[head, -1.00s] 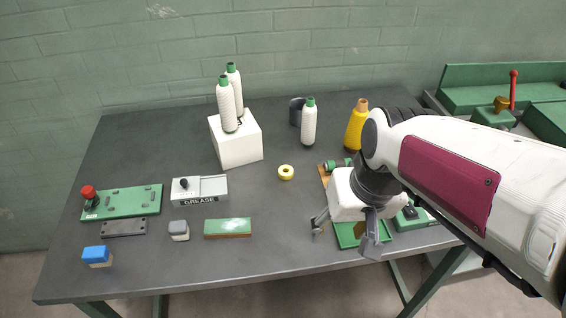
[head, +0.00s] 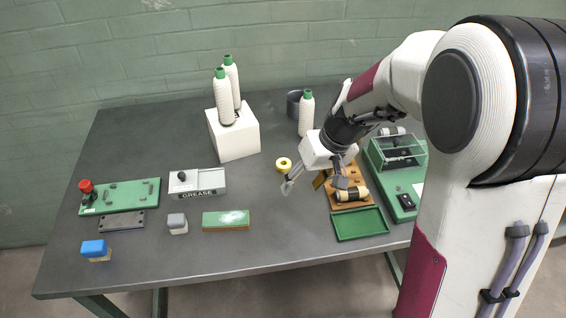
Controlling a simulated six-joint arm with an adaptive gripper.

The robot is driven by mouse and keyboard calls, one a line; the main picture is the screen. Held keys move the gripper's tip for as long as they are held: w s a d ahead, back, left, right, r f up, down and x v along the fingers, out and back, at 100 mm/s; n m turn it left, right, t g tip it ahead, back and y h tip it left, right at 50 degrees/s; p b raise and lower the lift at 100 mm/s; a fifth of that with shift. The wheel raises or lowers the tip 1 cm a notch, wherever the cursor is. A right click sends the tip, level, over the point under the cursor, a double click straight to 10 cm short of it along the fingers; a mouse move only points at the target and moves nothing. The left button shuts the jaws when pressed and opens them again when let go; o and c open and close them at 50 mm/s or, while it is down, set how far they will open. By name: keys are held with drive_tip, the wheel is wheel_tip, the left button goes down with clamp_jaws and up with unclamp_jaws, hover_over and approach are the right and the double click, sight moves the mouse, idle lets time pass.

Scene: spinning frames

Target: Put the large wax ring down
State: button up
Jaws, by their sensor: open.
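My gripper (head: 314,185) is open above the table, just right of and nearer than the ring. Its left finger is close to the ring in the picture, but the ring is not between the fingers. Nothing shows held in the jaws. My right finger overlaps the wooden holder (head: 364,202) in the picture, so part of that holder is hidden.
An empty green tray (head: 361,224) lies in front of the holder, with a green clear-lidded box (head: 398,152) to the right. A green block (head: 226,219) and grease box (head: 198,182) lie left. Front-centre table is clear.

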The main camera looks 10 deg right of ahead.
sight(287, 165)
drive_tip(key=shift+n+t, duration=0.5)
drive_tip(key=shift+n, duration=0.3)
drive_tip(key=w, duration=0.2)
drive_tip(key=w+f, duration=0.1)
drive_tip(key=w, duration=0.1)
drive_tip(key=w+f, duration=0.1)
drive_tip(key=w, duration=0.1)
drive_tip(key=shift+w, duration=0.15)
drive_tip(key=shift+w+d+r+n+t, duration=0.1)
drive_tip(key=shift+w+r+n+t, duration=0.2)
drive_tip(key=shift+w+n, duration=0.35)
drive_tip(key=shift+w+r+n+t, duration=0.25)
drive_tip(key=shift+w+r+n, duration=0.2)
drive_tip(key=shift+w, duration=0.35)
drive_tip(key=shift+w+d+r+n+t, duration=0.1)
drive_tip(key=shift+w+r+n+t, duration=0.2)
drive_tip(key=shift+w+n, duration=0.35)
drive_tip(key=shift+w, duration=0.1)
drive_tip(key=shift+x, duration=1.25)
drive_tip(key=shift+a, duration=0.1)
drive_tip(key=shift+x, duration=2.6)
drive_tip(key=c, duration=1)
